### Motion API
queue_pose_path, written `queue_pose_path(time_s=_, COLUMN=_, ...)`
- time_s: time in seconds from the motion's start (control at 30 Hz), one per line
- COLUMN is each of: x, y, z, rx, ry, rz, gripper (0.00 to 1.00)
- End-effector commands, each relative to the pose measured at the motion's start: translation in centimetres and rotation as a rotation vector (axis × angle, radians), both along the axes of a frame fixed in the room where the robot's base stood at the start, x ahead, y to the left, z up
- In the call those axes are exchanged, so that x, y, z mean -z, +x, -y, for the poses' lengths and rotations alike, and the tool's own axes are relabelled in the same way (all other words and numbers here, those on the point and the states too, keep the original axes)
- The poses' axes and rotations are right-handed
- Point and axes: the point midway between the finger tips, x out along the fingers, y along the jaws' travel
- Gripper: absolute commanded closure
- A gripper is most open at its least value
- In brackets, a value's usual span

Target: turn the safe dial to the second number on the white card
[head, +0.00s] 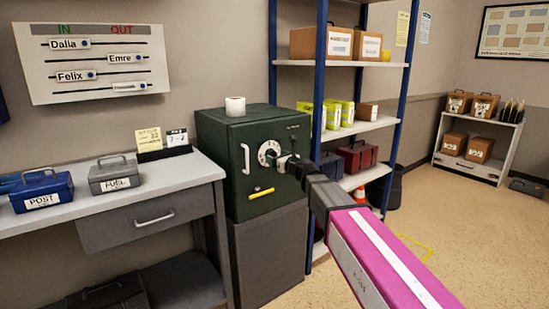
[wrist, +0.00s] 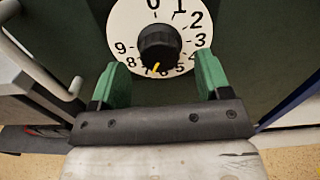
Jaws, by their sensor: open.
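The green safe (head: 255,140) stands on a grey cabinet, with its white dial (head: 268,150) on the front. In the wrist view the dial face (wrist: 118,22) carries numbers around a black knob (wrist: 158,42). The knob's yellow pointer is at the bottom, about between 7 and 6. My gripper (head: 287,163) is at the safe's front, just right of the dial. In the wrist view my gripper (wrist: 163,68) is open, its green fingers either side of the knob's lower part, apart from it. The white card (head: 177,138) stands on the counter; its writing is too small to read surely.
A yellow note (head: 148,139) stands beside the card. The safe's handle (head: 246,158) is left of the dial. A blue-posted shelf (head: 345,130) is close on the right, and a counter (head: 130,205) is on the left.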

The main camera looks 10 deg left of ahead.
Motion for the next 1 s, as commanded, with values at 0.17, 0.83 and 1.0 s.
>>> queue_pose_path(time_s=0.17, x=0.0, y=1.39, z=-1.45, rx=0.001, ry=-0.001, rz=0.001, gripper=0.3)
queue_pose_path(time_s=0.83, x=0.01, y=1.38, z=-1.57, rx=0.001, ry=-0.004, rz=0.005, gripper=0.79)
queue_pose_path(time_s=1.0, x=0.01, y=1.38, z=-1.57, rx=0.0, ry=-0.03, rz=0.036, gripper=0.79)
